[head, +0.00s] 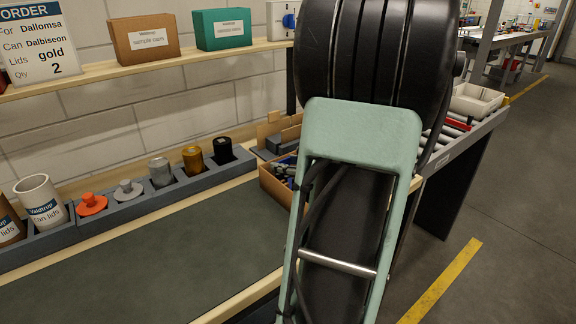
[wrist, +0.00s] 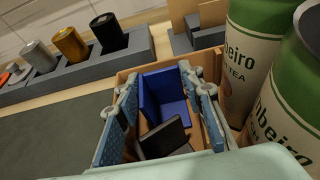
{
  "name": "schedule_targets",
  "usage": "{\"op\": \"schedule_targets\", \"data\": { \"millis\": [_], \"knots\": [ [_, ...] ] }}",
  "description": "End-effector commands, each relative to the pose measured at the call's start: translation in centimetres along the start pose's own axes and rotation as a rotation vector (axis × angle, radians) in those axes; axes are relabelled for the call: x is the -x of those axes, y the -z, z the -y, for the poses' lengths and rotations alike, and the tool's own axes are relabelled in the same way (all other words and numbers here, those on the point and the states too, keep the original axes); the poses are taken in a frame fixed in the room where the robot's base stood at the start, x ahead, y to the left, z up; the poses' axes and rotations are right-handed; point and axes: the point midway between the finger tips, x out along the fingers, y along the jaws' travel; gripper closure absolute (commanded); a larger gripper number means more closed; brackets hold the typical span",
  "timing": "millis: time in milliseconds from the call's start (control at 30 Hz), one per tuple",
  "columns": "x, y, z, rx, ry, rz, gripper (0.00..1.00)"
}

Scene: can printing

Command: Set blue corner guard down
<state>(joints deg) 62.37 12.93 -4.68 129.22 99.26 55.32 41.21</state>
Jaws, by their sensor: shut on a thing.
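The blue corner guard (wrist: 170,92) shows in the wrist view between the two fingers of my gripper (wrist: 159,76), which is shut on it. Guard and fingertips are at or inside an open cardboard box (wrist: 128,76); whether the guard touches the bottom cannot be told. A dark, angled piece (wrist: 165,138) lies close in front of the guard, also between the fingers. In the head view the box (head: 274,187) is partly covered by my arm, and the guard cannot be made out clearly.
Large green-and-white tea cans (wrist: 255,55) stand close on the right of the box in the wrist view. A grey rack (head: 135,205) with cups, coloured lids and small cans runs along the wall. The dark mat (head: 170,265) before it is clear.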

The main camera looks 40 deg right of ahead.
Motion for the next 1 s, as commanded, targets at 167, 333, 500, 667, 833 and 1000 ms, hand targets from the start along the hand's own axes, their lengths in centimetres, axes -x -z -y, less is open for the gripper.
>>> {"op": "schedule_targets", "data": {
  "millis": [167, 333, 500, 667, 833, 1000],
  "knots": [
    [-0.1, 0.2, 0.0, 0.000, 0.000, 0.000, 0.81],
    [-0.1, 0.2, 0.0, 0.000, 0.000, 0.000, 0.57],
    [-0.1, 0.2, 0.0, 0.000, 0.000, 0.000, 0.57],
    [0.1, -0.2, 0.0, 0.000, 0.000, 0.000, 0.57],
    [2.8, -0.3, 0.2, 0.000, 0.005, 0.001, 0.57],
    [6.7, -0.3, 0.1, 0.000, 0.005, 0.001, 0.57]
  ]
}}
